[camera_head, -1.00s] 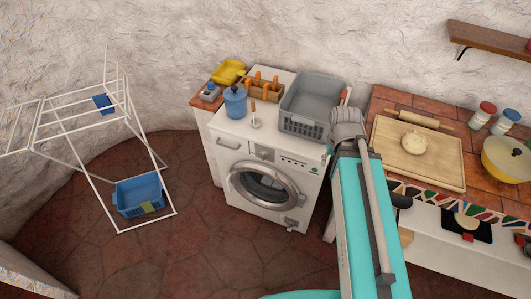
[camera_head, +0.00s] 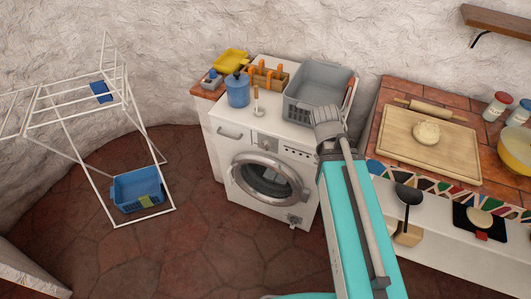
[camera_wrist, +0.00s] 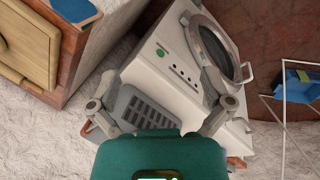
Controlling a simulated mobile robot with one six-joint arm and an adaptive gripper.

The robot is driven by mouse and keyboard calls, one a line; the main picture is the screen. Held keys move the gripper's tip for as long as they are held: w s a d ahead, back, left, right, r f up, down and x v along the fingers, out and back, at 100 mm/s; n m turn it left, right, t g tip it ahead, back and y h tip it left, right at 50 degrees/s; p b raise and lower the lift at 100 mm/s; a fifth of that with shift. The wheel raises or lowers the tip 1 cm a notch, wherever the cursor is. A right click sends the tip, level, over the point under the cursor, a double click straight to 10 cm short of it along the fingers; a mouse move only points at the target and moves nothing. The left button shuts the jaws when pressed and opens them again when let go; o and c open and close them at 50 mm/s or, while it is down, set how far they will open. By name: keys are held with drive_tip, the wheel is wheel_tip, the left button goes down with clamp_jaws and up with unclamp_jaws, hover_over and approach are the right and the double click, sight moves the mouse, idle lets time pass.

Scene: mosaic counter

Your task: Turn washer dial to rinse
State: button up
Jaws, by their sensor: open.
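The white washer (camera_head: 240,137) stands against the wall in the head view, with its round door facing out. Its dial (camera_head: 259,139) appears as a small knob at the middle of the front panel, too small to read its setting. I cannot make out the dial there. My gripper (camera_wrist: 158,77) is open and empty, its two fingers spread in front of the washer, touching nothing that I can see. In the head view my arm's end is at the washer's right side.
A grey basket (camera_head: 297,108), blue canister (camera_head: 237,93) and wooden caddy (camera_head: 254,83) stand on the washer. A tiled counter (camera_head: 390,116) with a board (camera_head: 385,137) is to the right. A white drying rack (camera_head: 76,120) stands left. Floor before the washer is clear.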

drive_tip(key=w+a+f+n+t+h+b, duration=0.4)
drive_tip(key=f+n+b, duration=0.3)
drive_tip(key=f+b, duration=0.35)
drive_tip(key=n+t+b, duration=1.1)
drive_tip(key=n+b, duration=0.9)
drive_tip(key=b, duration=0.9)
approach(265, 147)
drive_tip(key=s, duration=0.2)
drive_tip(key=shift+s+a+f+n+y, duration=0.15)
drive_tip(key=shift+s+a+n+y, duration=0.15)
drive_tip(key=shift+y, duration=0.1)
drive_tip(key=shift+w+d, duration=0.1)
drive_tip(key=shift+w, duration=0.05)
drive_tip(key=x, duration=1.3)
drive_tip(key=shift+w, duration=0.3)
